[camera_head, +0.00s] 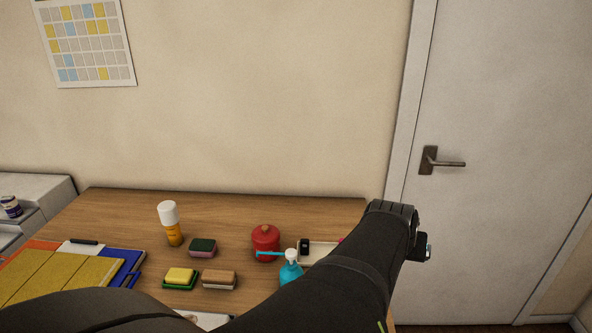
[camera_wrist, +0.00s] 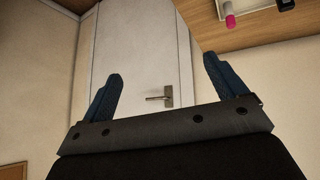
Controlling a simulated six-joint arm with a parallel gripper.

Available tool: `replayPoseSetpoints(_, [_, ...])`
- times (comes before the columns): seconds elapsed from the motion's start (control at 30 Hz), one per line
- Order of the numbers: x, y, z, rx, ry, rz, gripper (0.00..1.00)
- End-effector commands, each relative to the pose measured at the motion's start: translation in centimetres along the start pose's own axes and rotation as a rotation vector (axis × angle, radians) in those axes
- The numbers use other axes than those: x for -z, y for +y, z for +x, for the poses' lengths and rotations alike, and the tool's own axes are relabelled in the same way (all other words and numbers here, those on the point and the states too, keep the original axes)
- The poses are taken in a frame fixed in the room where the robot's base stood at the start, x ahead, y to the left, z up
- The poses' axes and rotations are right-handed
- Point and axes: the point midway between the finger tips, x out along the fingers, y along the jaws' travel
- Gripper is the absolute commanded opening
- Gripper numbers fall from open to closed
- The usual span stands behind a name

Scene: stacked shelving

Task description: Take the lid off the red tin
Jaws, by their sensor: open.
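The red tin (camera_head: 266,244) stands upright on the wooden table in the head view. Its red lid with a small knob (camera_head: 266,231) sits on top. A blue pump bottle with a white head stands in front of it and hides part of its lower side. My gripper (camera_wrist: 162,84) is open and empty in the wrist view, its two dark blue fingers spread apart and facing the door. In the head view my gripper (camera_head: 428,250) is off to the right of the table, well away from the tin. The tin is not in the wrist view.
The blue pump bottle (camera_head: 290,274) is close to the tin. A white tray (camera_head: 318,254) is right of it. A door (camera_head: 480,170) is at right.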

Motion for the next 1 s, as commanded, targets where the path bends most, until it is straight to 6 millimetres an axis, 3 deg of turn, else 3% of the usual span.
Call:
replayPoseSetpoints(0.03, [1.7,-1.4,0.3,0.030,-0.024,-0.082,0.90])
replayPoseSetpoints(0.27, [7.7,-8.4,1.4,0.172,-0.148,-0.507,0.90])
replayPoseSetpoints(0.5, [12.6,-19.8,1.5,0.389,-0.261,-1.057,0.90])
replayPoseSetpoints(0.7, [14.0,-29.2,0.2,0.578,-0.312,-1.476,0.90])
replayPoseSetpoints(0.8, [14.0,-32.3,-0.6,0.648,-0.325,-1.618,0.90])
replayPoseSetpoints(1.0, [13.6,-34.8,-1.0,0.710,-0.335,-1.739,0.90])
